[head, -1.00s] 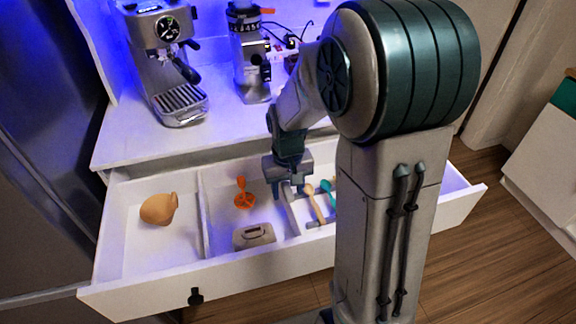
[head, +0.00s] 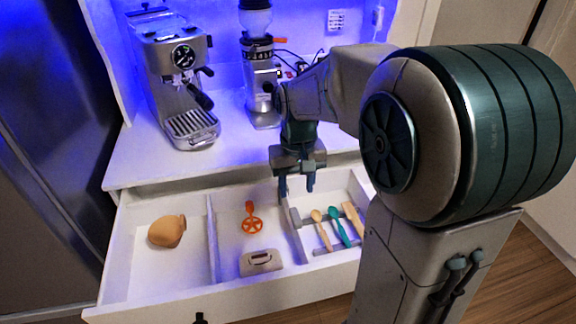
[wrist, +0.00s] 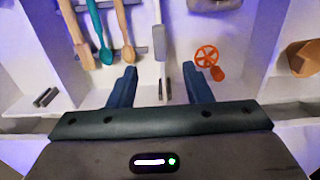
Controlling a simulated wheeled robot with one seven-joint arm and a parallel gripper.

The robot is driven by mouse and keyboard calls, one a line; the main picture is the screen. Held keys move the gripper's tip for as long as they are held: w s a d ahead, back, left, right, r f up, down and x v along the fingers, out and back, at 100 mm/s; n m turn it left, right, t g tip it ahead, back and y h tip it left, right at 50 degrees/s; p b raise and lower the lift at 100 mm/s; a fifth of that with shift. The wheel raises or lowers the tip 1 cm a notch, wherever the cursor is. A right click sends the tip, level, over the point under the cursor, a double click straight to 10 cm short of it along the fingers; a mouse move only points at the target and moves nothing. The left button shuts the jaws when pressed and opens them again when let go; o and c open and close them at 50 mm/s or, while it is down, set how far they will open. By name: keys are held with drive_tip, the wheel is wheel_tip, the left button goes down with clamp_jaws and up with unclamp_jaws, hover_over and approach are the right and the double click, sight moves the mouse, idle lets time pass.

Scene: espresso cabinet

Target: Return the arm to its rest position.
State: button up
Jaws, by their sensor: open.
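My gripper (head: 296,186) hangs above the back edge of the open drawer (head: 160,292), fingers pointing down. In the wrist view my gripper (wrist: 160,84) has its two blue fingers apart with nothing held between them. A thin divider of the drawer shows below and between the fingers. My arm reaches in from the right of the head view and hides the drawer's right part.
The drawer holds an orange-brown rounded object (head: 167,231), an orange wheel-shaped tool (head: 252,222), a grey block (head: 261,262) and several spoon-like utensils (head: 339,227). An espresso machine (head: 180,75) and a grinder (head: 262,85) stand on the counter behind.

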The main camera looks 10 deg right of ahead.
drive_tip(key=s+r+t+p, duration=0.2)
drive_tip(key=s+r, duration=0.1)
drive_tip(key=s, duration=1)
drive_tip(key=shift+s+r+t, duration=0.3)
drive_tip(key=shift+r+t, duration=0.05)
drive_tip(key=shift+t, duration=0.05)
